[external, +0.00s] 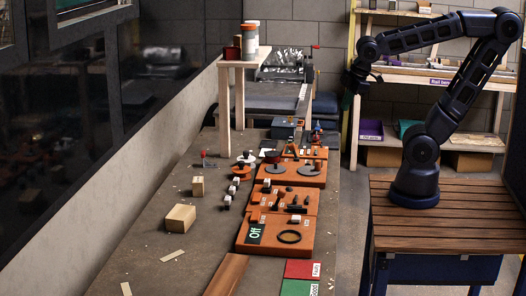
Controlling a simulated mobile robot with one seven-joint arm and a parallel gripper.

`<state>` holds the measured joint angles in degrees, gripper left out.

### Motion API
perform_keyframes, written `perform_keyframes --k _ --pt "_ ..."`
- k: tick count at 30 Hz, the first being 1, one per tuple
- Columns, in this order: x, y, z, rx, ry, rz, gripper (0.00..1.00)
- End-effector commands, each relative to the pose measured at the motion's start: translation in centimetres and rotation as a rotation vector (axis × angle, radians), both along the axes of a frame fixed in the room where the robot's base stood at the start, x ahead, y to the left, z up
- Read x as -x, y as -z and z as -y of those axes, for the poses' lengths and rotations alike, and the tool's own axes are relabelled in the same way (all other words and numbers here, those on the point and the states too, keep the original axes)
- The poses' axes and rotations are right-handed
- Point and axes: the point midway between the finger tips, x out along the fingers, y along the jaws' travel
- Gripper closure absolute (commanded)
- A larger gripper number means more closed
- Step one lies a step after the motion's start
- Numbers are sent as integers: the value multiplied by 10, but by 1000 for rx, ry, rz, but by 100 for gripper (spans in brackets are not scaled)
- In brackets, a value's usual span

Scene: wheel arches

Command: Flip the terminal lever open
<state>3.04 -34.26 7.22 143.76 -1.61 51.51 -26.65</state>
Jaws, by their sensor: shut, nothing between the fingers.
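My gripper (362,82) hangs at the end of the raised arm in the external view. It is shut and empty, in the air to the right of the workbench (155,245) and well above it. Several orange-brown boards (279,245) with small dark fittings lie in a row on the bench. Black upright pieces (296,208) stand on one board. A small red-topped fitting (204,156) stands at the bench's left side. Which of these is the terminal lever I cannot tell at this size.
A wooden stand (239,63) with containers on top rises at the back of the bench. Wooden blocks (180,218) lie at left. Red (300,269) and green (297,288) labelled mats lie in front. A shelf rack (435,76) stands behind my arm. A floor gap separates my slatted base from the bench.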

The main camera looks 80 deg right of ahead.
Motion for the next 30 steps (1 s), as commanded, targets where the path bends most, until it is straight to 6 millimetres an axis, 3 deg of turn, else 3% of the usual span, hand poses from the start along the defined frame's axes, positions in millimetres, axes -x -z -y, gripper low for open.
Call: perform_keyframes --k 15,30 --pt "-65 57 -38 291 -842 -188 100" --pt "-111 126 -85 423 -1716 -293 100"
